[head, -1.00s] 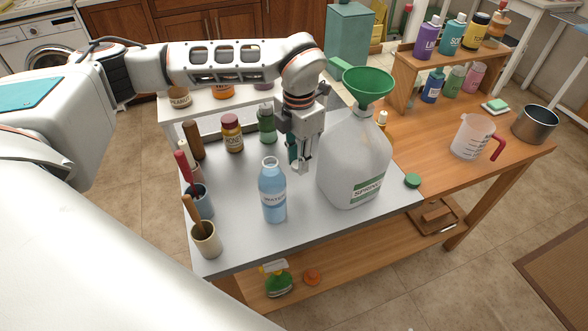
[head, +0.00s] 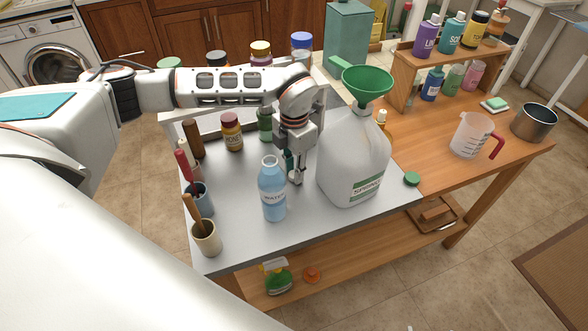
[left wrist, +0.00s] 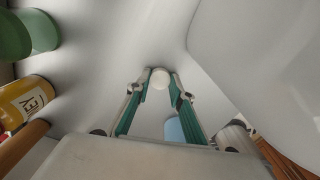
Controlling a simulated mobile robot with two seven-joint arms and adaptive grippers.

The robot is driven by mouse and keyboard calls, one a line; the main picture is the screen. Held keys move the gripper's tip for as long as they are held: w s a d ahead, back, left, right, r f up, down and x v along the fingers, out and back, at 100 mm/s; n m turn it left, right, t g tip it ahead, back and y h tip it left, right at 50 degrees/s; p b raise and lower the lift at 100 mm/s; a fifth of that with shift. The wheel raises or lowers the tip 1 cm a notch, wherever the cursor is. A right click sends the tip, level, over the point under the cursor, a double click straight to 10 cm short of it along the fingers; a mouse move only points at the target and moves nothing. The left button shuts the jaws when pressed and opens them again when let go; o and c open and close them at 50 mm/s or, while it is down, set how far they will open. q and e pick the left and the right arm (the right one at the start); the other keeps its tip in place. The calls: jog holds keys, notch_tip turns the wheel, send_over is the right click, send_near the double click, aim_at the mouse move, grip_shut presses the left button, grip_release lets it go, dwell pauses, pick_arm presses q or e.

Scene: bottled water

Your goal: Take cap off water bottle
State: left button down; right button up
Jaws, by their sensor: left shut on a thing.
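The water bottle (head: 272,190) stands upright on the grey table top, clear blue with a white label. Its neck looks open, with no cap on it. My left gripper (head: 296,180) is just right of the bottle, low near the table top, pointing down. In the left wrist view its green-padded fingers (left wrist: 160,84) are shut on a small round white cap (left wrist: 159,77). Part of the blue bottle (left wrist: 174,130) shows behind the right finger there. Whether the cap touches the table I cannot tell. My right gripper is not in view.
A large clear jug (head: 352,160) with a green funnel (head: 367,84) stands close right of the gripper. A green cap (head: 412,179) lies right of it. A honey jar (head: 231,132) and a green bottle (head: 265,124) stand behind. Utensil cups (head: 206,240) line the left edge.

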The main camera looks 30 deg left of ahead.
pick_arm(q)
jog(key=shift+f, duration=0.1)
jog(key=c, duration=1.8)
grip_release()
jog(key=shift+o, duration=0.2)
jog(key=shift+r, duration=3.9)
